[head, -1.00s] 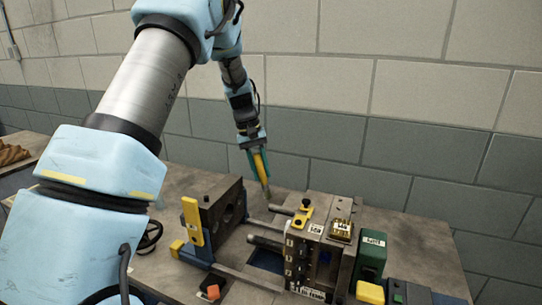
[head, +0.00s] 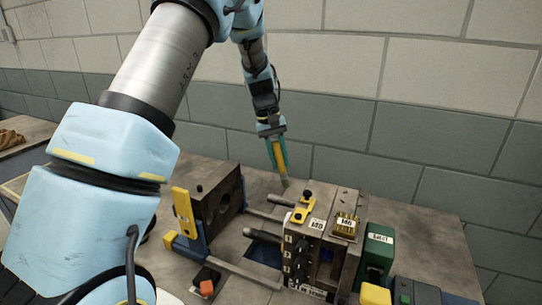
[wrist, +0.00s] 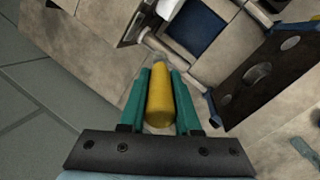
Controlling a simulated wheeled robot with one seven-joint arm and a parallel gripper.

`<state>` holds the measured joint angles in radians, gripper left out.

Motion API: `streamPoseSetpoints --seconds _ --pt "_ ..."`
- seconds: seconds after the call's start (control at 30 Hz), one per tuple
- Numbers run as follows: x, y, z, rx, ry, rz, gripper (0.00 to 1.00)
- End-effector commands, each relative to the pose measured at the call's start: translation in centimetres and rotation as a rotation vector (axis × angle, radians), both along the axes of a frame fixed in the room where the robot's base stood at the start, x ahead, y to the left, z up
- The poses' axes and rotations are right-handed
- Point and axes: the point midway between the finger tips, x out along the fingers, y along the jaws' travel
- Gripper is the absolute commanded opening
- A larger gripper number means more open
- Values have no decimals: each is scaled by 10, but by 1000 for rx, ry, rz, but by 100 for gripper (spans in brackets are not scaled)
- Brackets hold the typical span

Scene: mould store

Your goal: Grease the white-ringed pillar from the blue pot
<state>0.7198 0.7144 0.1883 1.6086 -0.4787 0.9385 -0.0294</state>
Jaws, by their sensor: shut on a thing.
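My gripper (head: 279,160) is shut on a brush with a yellow handle (wrist: 159,100), which sits between the green fingers. The brush points down, its tip (head: 286,183) close to the back pillar and left of the yellow clamp on the right mould half. I cannot tell whether the tip touches anything. Several pillars run between the dark left plate (head: 218,205) and the right mould half (head: 318,238): a back one (head: 266,215), a dark middle one (head: 263,236) and a front one (head: 245,271). I cannot make out a white ring on any of them. I cannot identify a blue pot.
A yellow clamp (head: 302,208) and a brass block (head: 346,226) sit on the right mould half. A green labelled box (head: 377,250) stands to its right. A yellow upright lever (head: 183,212) is at the left plate. The bench is clear at the back right.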

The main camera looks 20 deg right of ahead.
Motion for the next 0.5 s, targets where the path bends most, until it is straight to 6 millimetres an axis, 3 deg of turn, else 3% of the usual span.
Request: streamPoseSetpoints --seconds 0.4,0.5 --pt "-32 -34 -32 1 1 -1 0" --pt "-23 -24 -22 0 0 4 0"
